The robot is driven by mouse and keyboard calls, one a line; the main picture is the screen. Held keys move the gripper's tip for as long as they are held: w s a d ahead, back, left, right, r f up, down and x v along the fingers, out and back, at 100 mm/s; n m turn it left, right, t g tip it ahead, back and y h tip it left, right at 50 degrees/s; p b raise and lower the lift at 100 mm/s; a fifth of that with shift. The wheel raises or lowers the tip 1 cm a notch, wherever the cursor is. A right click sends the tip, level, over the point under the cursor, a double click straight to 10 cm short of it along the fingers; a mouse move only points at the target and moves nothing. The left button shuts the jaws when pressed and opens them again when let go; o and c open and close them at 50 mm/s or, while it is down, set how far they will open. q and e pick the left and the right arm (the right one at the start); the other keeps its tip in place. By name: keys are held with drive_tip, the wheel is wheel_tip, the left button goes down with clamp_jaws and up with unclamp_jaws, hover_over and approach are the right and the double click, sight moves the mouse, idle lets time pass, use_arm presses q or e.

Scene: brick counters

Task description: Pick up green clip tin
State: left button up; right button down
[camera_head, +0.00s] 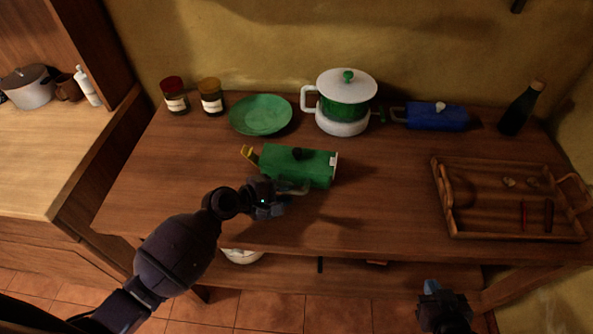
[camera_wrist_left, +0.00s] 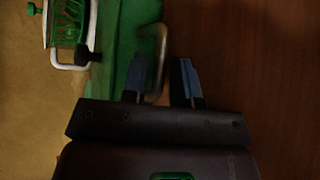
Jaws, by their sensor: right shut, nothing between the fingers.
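The green clip tin (camera_head: 318,168) is a boxy green tin with a dark knob on top, lying on the wooden table. It has a yellow part at its left end and a pale loop handle on its front side. My left gripper (camera_head: 278,200) is at the tin's front. In the left wrist view the tin (camera_wrist_left: 113,78) is at upper left, and the open fingers of my left gripper (camera_wrist_left: 162,78) straddle part of the loop handle (camera_wrist_left: 162,48). Contact cannot be told. My right gripper (camera_head: 435,290) is shut and empty beyond the front edge, away from the tin.
Behind the tin stand two jars (camera_head: 211,103), a green plate (camera_head: 272,113), a white and green pot (camera_head: 344,112), a blue box (camera_head: 438,122) and a dark bottle (camera_head: 518,112). A wooden tray (camera_head: 480,220) lies at right. The table between tin and tray is clear.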

use_arm(q)
drive_tip(key=shift+x, duration=1.25)
drive_tip(key=shift+c, duration=0.3)
clamp_jaws()
drive_tip(key=shift+r, duration=0.1)
